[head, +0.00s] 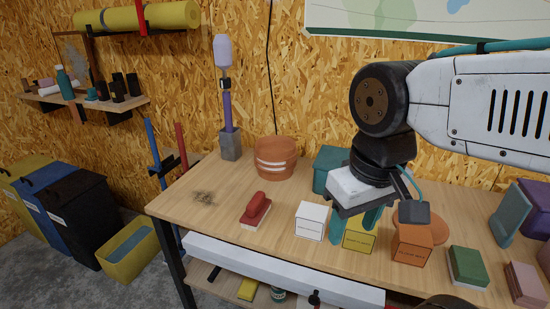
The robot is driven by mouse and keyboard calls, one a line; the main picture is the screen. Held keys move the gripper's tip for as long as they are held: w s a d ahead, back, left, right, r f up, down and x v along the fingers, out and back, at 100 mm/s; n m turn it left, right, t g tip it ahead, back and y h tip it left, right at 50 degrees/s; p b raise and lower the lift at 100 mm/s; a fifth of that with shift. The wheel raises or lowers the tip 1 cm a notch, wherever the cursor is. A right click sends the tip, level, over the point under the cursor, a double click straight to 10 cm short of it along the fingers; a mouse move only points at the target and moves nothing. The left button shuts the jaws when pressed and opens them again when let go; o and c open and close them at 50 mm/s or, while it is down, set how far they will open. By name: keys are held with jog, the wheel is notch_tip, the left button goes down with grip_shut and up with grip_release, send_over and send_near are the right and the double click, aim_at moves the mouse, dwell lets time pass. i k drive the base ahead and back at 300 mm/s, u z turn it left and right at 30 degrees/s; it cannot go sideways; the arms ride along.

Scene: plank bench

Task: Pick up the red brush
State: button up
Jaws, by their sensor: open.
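The red brush (257,207) lies on the plank bench, left of the middle, with its red handle up and a pale base below. My gripper (355,225) is to the right of the brush, pointing down with its teal fingers apart. It is open, and no object shows held in it. A white box (310,221) stands between the brush and my gripper. A yellow box (359,239) stands at the fingers; I cannot tell whether they touch it.
The bench top (215,215) is bare left of the brush, apart from a dark stain. A terracotta pot (275,165) and a grey holder (231,146) stand behind. An orange box (410,249), a green block (468,264) and a pink block (525,284) stand to the right.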

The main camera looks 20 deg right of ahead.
aim_at(258, 208)
jog(key=u, duration=0.4)
jog(key=k, duration=0.5)
jog(key=u, duration=1.3)
jog(key=i, duration=1)
jog(key=z, duration=0.85)
jog(key=i, duration=0.7)
jog(key=z, duration=0.7)
